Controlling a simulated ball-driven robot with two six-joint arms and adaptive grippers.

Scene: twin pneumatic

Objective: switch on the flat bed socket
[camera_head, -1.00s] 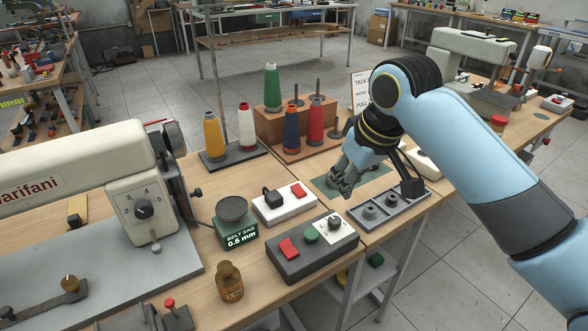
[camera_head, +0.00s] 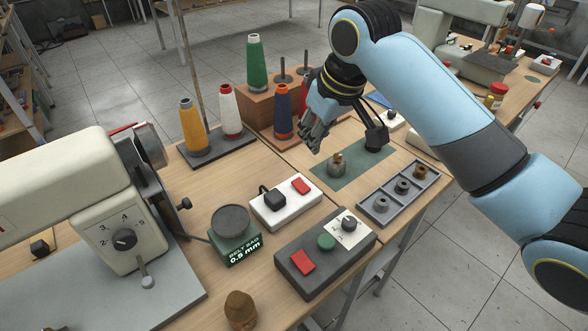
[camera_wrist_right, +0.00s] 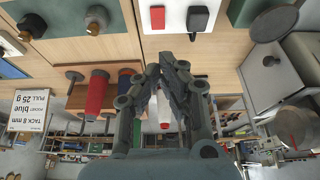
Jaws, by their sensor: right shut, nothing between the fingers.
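The white socket box (camera_head: 276,213) lies on the bench to the right of the flat bed sewing machine (camera_head: 92,185). It carries a black plug (camera_head: 271,198) and a red rocker switch (camera_head: 300,186). I cannot tell which way the rocker is set. In the right wrist view the socket (camera_wrist_right: 176,20) is at the top, with its red switch (camera_wrist_right: 157,17) and black plug (camera_wrist_right: 197,18). My right gripper (camera_head: 312,142) is shut and empty, held above the bench behind and right of the socket, apart from it. It also shows in the wrist view (camera_wrist_right: 165,68). My left gripper is not in view.
A dark control box (camera_head: 325,262) with red and green buttons stands in front of the socket. Thread cones (camera_head: 192,127) stand behind. A grey tray (camera_head: 399,207) and green mat (camera_head: 375,158) are right.

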